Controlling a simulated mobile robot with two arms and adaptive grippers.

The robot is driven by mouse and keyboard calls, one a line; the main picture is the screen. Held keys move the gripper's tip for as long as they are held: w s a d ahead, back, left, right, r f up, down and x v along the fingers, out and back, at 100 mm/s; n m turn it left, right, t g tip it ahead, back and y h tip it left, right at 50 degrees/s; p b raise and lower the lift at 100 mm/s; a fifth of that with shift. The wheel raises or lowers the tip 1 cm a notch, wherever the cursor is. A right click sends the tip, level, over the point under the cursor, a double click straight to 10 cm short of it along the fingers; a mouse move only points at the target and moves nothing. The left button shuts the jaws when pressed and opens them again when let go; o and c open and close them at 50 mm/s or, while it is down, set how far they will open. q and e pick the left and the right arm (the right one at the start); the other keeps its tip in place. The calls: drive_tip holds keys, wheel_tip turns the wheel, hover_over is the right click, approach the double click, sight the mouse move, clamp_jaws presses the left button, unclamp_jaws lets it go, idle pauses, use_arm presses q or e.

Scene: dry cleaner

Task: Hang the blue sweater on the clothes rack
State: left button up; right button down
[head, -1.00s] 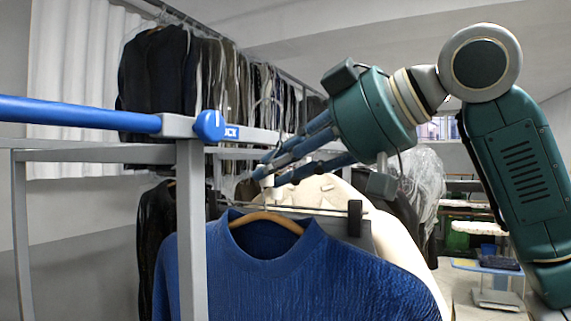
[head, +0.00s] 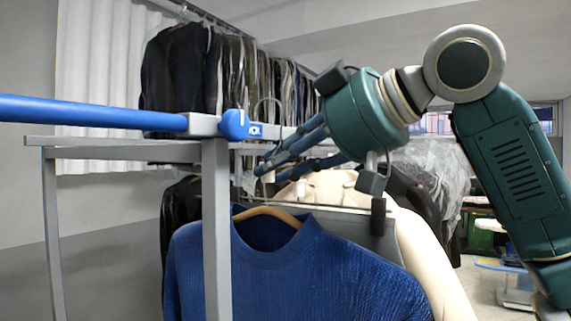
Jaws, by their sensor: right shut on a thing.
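The blue sweater (head: 300,265) hangs upright on a wooden hanger (head: 268,212) at the bottom centre. My right gripper (head: 263,172) comes in from the right, above the sweater, with its fingers shut at the top of the hanger. The exact hold on the hook is hard to see. The clothes rack has a blue top bar (head: 90,110) ending in a blue cap, and a grey frame with an upright (head: 216,235). This upright stands in front of the sweater's left part. The gripper is just right of the bar's end. My left gripper is not in view.
A cream garment (head: 435,260) and a clip hanger with a black clip (head: 379,216) are close behind the sweater. Dark clothes (head: 178,75) fill a long rail at the back. Plastic-covered clothes (head: 432,175) are behind my right arm.

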sight(278, 212)
drive_tip(key=shift+w+a, duration=0.1)
drive_tip(key=shift+a, duration=0.1)
drive_tip(key=shift+f, duration=0.1)
drive_tip(key=shift+d+f+b, duration=0.1)
drive_tip(key=shift+f+b, duration=0.95)
drive_tip(key=shift+f, duration=0.35)
drive_tip(key=shift+f, duration=0.2)
idle(0.3)
drive_tip(key=c, duration=1.5)
unclamp_jaws()
drive_tip(key=shift+o, duration=0.2)
drive_tip(key=shift+f, duration=0.15)
